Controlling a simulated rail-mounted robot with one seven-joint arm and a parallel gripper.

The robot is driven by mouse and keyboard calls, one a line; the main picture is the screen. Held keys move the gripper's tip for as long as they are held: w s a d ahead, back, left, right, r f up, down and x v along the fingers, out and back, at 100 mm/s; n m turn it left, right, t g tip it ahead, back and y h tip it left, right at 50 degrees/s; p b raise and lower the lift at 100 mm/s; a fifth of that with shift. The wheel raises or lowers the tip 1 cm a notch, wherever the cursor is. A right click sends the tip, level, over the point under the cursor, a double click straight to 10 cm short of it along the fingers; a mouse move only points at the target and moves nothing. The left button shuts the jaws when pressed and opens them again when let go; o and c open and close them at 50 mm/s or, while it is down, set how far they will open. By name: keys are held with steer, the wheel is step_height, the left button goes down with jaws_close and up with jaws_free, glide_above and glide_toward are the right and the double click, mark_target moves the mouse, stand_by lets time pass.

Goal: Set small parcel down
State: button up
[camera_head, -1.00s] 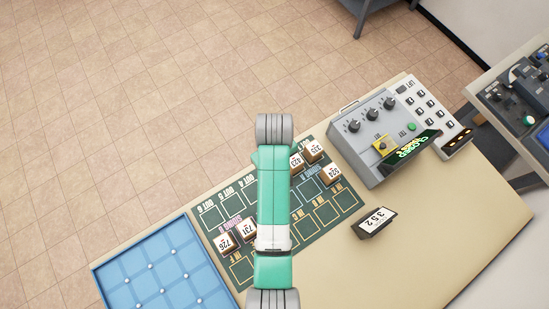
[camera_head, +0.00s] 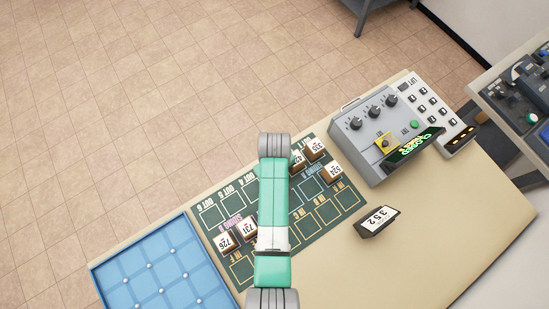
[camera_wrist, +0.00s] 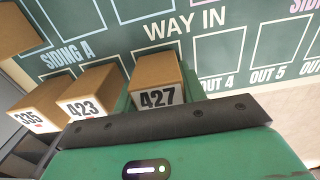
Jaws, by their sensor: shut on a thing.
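My gripper (camera_wrist: 157,62) is shut on the cardboard parcel marked 427 (camera_wrist: 158,95) in the wrist view; green jaw parts show on both sides of it. The parcel is over the dark green mat (camera_wrist: 222,60), near the WAY IN lettering. I cannot tell whether its underside touches the mat. Parcel 423 (camera_wrist: 96,93) is just left of it, and parcel 335 (camera_wrist: 40,105) is farther left. In the head view my arm hides the gripper and parcel 427.
The head view shows parcels 726 (camera_head: 226,241), 731 (camera_head: 247,227) and 524 (camera_head: 332,172) on the mat. A blue tray (camera_head: 140,281) is at left. A grey control box (camera_head: 377,140) and a 352 sign (camera_head: 376,221) stand at right. Outlined OUT spaces are empty.

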steer(key=shift+f, duration=0.2)
steer(key=o, duration=1)
steer(key=shift+r, duration=0.15)
step_height(320, 180, up, 12)
steer(key=shift+r+p, duration=0.1)
steer(key=shift+p, duration=0.85)
